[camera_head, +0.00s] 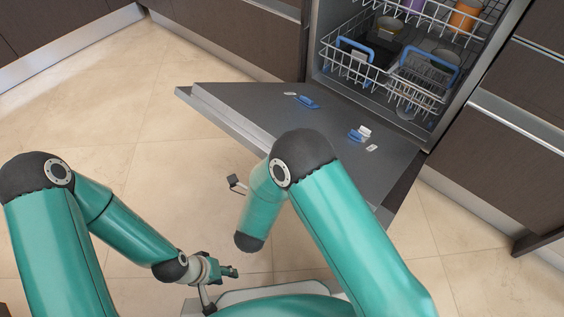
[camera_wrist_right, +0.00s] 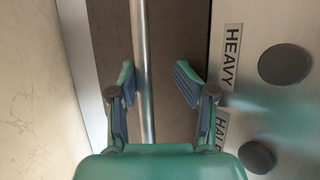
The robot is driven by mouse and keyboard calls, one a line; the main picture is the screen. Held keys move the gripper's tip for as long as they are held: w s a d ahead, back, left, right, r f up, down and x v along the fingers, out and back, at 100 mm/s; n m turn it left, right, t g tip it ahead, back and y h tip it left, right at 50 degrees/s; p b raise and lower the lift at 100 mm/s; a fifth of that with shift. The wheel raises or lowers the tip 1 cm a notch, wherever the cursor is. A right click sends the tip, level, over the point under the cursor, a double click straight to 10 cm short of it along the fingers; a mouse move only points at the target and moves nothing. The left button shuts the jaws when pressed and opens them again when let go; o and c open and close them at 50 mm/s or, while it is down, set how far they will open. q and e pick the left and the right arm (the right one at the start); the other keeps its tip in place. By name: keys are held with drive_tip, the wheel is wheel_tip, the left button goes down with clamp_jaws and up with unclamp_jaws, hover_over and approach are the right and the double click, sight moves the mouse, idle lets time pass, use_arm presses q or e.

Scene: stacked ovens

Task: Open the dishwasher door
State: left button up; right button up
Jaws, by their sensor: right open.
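The dishwasher door (camera_head: 240,108) is swung down from the cavity and lies nearly flat, its inner face up. In the right wrist view, a metal bar handle (camera_wrist_right: 146,60) runs lengthwise between the fingers of my right gripper (camera_wrist_right: 156,82). That gripper is open, with a gap between the bar and the right finger. In the head view my right arm covers part of the door, and its gripper is hidden. My left gripper (camera_head: 229,271) is low, in front of the door and apart from it; its jaw opening is too small to judge.
The lower rack (camera_head: 375,72) sits inside the dishwasher, below an upper rack holding an orange cup (camera_head: 465,14). Dark cabinets (camera_head: 520,131) flank the opening. Tiled floor (camera_head: 120,110) is clear at left. A panel labelled "HEAVY" (camera_wrist_right: 270,25) with round dark knobs stands beside my right gripper.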

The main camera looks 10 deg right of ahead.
drive_tip(key=r, duration=0.5)
drive_tip(key=shift+a+r, duration=0.2)
drive_tip(key=shift+r, duration=0.05)
drive_tip(key=shift+r, duration=0.1)
drive_tip(key=shift+s, duration=0.1)
